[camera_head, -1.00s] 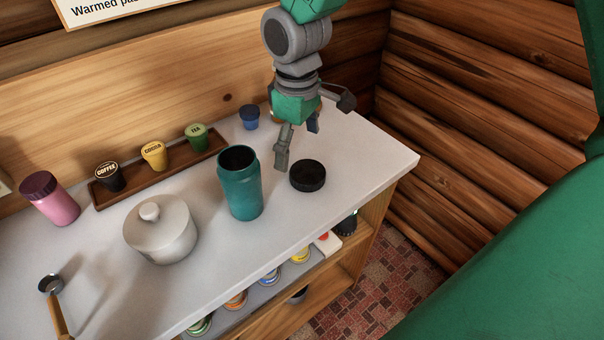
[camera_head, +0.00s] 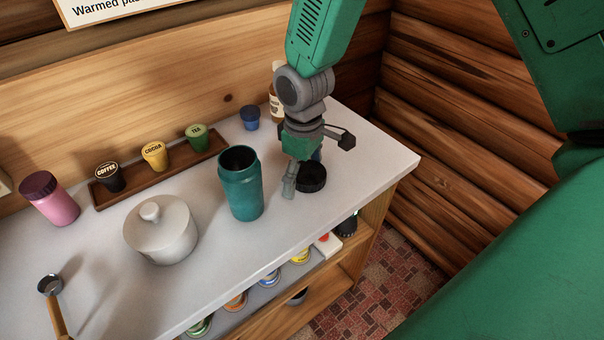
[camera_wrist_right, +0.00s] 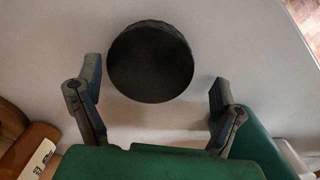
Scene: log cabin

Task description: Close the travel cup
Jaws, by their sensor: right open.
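The teal travel cup (camera_head: 242,188) stands upright and open on the white counter. Its black lid (camera_head: 313,178) lies flat on the counter to the right of the cup, and its far-left part is hidden behind my right gripper. My right gripper (camera_head: 302,178) is open and empty, just above the lid. In the right wrist view, the lid (camera_wrist_right: 150,62) lies a little ahead of the two spread fingers (camera_wrist_right: 152,98), and neither finger touches it. In that view the cup seems to show as a teal body at lower right (camera_wrist_right: 258,152). My left gripper is not in view.
A white lidded pot (camera_head: 160,232) stands left of the cup. A wooden tray (camera_head: 128,186) holds coffee, cocoa and tea pods. A pink cup (camera_head: 50,198), a blue pod (camera_head: 249,117) and a bottle (camera_head: 275,104) are near the back.

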